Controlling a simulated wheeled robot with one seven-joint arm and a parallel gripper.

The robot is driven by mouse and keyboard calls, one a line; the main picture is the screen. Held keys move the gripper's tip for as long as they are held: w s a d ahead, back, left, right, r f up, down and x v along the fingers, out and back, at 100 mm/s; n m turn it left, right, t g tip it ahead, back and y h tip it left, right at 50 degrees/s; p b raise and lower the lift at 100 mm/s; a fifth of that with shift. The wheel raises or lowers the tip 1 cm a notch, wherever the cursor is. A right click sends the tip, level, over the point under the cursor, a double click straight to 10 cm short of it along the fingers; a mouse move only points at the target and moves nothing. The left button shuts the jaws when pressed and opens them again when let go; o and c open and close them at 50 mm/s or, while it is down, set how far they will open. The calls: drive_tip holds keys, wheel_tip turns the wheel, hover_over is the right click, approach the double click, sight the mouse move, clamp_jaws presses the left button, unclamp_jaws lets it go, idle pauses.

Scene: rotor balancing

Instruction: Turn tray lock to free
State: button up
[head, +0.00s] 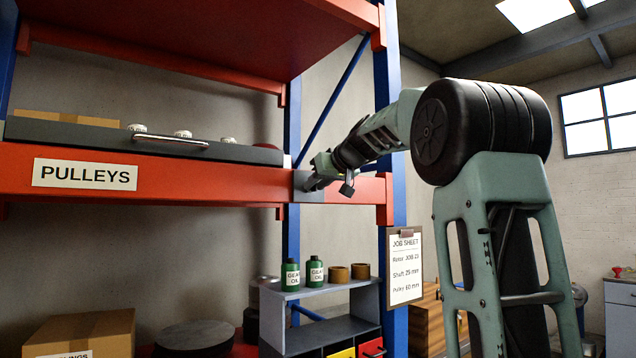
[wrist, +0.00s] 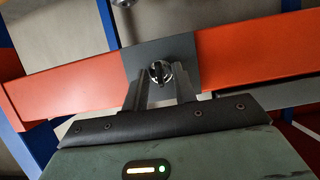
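The tray lock (wrist: 160,72) is a small round silver knob with a dark upright bar across it. It sits on a grey plate (wrist: 188,62) on the orange shelf beam; the plate also shows in the head view (head: 301,187). My gripper (wrist: 161,82) is open, its two fingers apart and pointing at the lock. The knob shows between the fingertips, and I see no contact. In the head view my gripper (head: 326,178) is at the plate and hides the lock. The grey tray (head: 72,135) with a metal bar handle rests on the shelf above the PULLEYS label.
The red beam (head: 225,190) and blue rack post (head: 388,70) are close to my arm. Below stand green oil bottles (head: 290,275) on a grey organizer (head: 315,306). A job sheet (head: 405,265) hangs on the right.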

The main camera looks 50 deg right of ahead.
clamp_jaws()
drive_tip(key=shift+b, duration=0.3)
drive_tip(key=m+y+b, duration=0.1)
drive_tip(key=m+t+y+b, duration=0.1)
drive_tip(key=m, duration=0.1)
drive_tip(key=m+y+b, duration=0.1)
drive_tip(key=m, duration=0.1)
drive_tip(key=shift+s+d+f, duration=0.1)
drive_tip(key=shift+d+f, duration=0.05)
drive_tip(key=shift+d, duration=0.15)
drive_tip(key=m+t+y+b, duration=0.1)
drive_tip(key=m, duration=0.1)
drive_tip(key=m+t+y+b, duration=0.1)
drive_tip(key=m, duration=0.1)
drive_tip(key=shift+d+f+b, duration=0.1)
drive_tip(key=shift+f+b, duration=0.1)
drive_tip(key=shift+b, duration=0.2)
drive_tip(key=m+t+y+b, duration=0.1)
drive_tip(key=m+b, duration=0.1)
drive_tip(key=m, duration=0.2)
drive_tip(key=shift+t+b, duration=0.3)
drive_tip(key=shift+t, duration=0.1)
drive_tip(key=shift+d+m, duration=0.1)
drive_tip(key=shift+m, duration=0.2)
unclamp_jaws()
